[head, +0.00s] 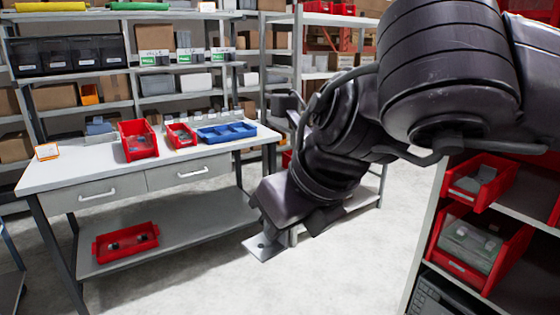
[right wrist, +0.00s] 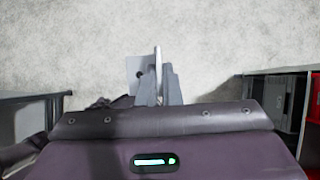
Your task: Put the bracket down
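The bracket (head: 265,248) is a light grey metal piece with a flat plate and a dark hole. It hangs in the air over the floor, at the end of my right arm in the head view. My right gripper (right wrist: 159,86) is shut on the bracket, with its grey fingers on both sides of the thin upright part. The bracket's plate also shows in the right wrist view (right wrist: 134,68), sticking out to the left of the fingers. In the head view the gripper's dark housing hides most of its fingers. My left gripper is in neither view.
A workbench (head: 75,175) stands at left with red bins (head: 138,140) and a blue divided tray (head: 227,132) on top. A red bin (head: 125,242) sits on its lower shelf. A rack with red bins (head: 478,240) stands at right. Floor (head: 350,260) between is clear.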

